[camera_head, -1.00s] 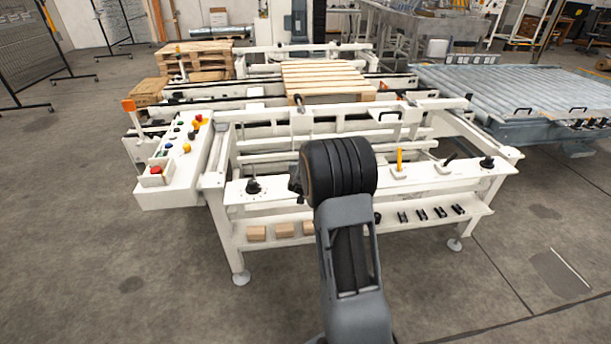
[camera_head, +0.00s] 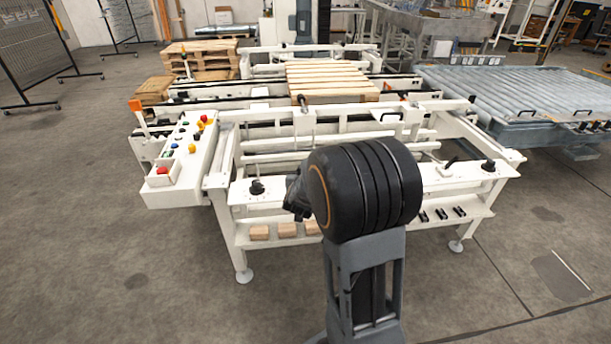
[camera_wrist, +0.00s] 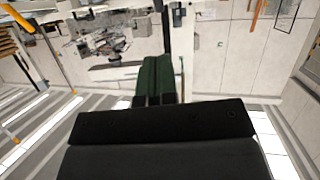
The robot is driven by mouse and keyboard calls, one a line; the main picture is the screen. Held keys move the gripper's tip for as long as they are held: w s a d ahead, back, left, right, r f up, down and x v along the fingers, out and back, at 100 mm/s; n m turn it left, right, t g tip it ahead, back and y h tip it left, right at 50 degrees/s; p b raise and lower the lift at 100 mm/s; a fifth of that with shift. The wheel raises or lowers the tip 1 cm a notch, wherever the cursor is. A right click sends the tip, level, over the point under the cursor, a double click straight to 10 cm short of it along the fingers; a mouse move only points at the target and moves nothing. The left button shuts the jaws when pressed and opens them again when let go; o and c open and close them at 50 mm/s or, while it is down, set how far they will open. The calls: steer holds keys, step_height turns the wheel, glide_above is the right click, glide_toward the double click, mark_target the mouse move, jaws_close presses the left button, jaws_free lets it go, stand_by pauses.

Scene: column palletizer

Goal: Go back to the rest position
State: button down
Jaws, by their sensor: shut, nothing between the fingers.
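My gripper (camera_wrist: 156,64) shows in the wrist view as two dark green fingers beyond a black body. The fingers are together, with nothing between them. They point into open space and touch nothing that I can see. In the head view my arm is folded up in front of the white palletizer frame (camera_head: 262,236), its black joint covering part of the front shelf. A small dark part of my wrist shows left of that joint; the fingers themselves are hidden there.
A control panel (camera_head: 178,172) with coloured buttons and a red stop stands left. A wooden pallet (camera_head: 328,79) lies on the palletizer; stacked pallets (camera_head: 201,60) stand behind it. A roller conveyor (camera_head: 520,91) is at right. Small wooden blocks (camera_head: 288,229) lie on the lower shelf.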

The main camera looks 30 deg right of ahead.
stand_by(0.4)
steer(key=s+a+f+n+g+y, duration=0.1)
steer(key=s+a+f+g+y, duration=0.2)
steer(key=a+f+y, duration=0.25)
steer(key=s+a+r+n+g+y+p, duration=0.2)
steer(key=s+a+r+g+p, duration=0.15)
steer(key=s+a, duration=0.2)
steer(key=s+a+r+n+p, duration=0.1)
steer(key=s+a+r+p, duration=0.2)
steer(key=r, duration=0.6)
steer(key=s+a+r+n+g+p, duration=0.1)
steer(key=s+a+r+n+p, duration=0.1)
steer(key=s+r+p, duration=0.4)
steer(key=s+a+r, duration=0.1)
steer(key=s+r, duration=0.2)
steer(key=s, duration=0.1)
steer(key=shift+s+r+p, duration=0.3)
steer(key=shift+r+p, duration=0.05)
steer(key=shift+r, duration=0.05)
steer(key=shift+g, duration=0.25)
steer(key=shift+s, duration=0.1)
